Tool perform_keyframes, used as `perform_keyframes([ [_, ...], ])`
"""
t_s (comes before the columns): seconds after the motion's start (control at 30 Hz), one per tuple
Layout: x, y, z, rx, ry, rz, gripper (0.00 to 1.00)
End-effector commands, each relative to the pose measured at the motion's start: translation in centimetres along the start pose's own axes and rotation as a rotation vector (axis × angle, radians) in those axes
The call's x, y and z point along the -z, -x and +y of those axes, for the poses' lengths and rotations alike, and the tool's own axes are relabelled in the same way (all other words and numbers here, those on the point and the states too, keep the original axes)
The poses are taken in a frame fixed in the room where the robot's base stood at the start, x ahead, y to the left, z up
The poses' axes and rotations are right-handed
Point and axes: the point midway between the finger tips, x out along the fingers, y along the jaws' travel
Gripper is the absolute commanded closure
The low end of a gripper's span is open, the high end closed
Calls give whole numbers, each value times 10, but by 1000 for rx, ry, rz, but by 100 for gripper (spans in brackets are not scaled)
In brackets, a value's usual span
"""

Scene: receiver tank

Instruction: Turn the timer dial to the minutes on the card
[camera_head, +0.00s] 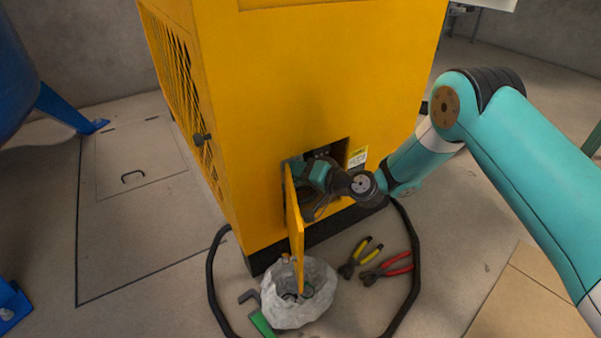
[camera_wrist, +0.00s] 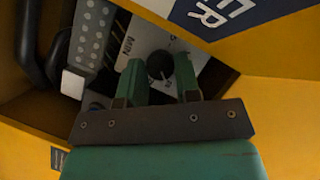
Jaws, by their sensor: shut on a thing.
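The timer dial is a round black knob (camera_wrist: 160,65) on a pale plate (camera_wrist: 138,44) marked "MIN", in the wrist view. My gripper (camera_wrist: 158,74) is shut on the knob, one green finger on each side. In the head view my gripper (camera_head: 316,174) reaches into the opening low on the yellow cabinet (camera_head: 320,70), and the dial is hidden there. A small white and yellow label (camera_head: 357,158) is on the cabinet right of the opening; its text is too small to read.
The yellow door (camera_head: 294,225) stands open left of my gripper. A whitish bag (camera_head: 315,300), yellow-handled pliers (camera_head: 355,258), red-handled pliers (camera_head: 387,269) and a black hose (camera_head: 413,265) lie on the floor below. Inside the compartment are a grey perforated strip (camera_wrist: 90,35) and dark hoses (camera_wrist: 30,45).

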Motion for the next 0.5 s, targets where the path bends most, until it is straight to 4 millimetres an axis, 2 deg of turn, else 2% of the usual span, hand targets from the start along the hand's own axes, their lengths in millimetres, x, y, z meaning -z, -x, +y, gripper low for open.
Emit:
perform_keyframes([
  [0.5,-3,-1,6,192,-418,16,93],
])
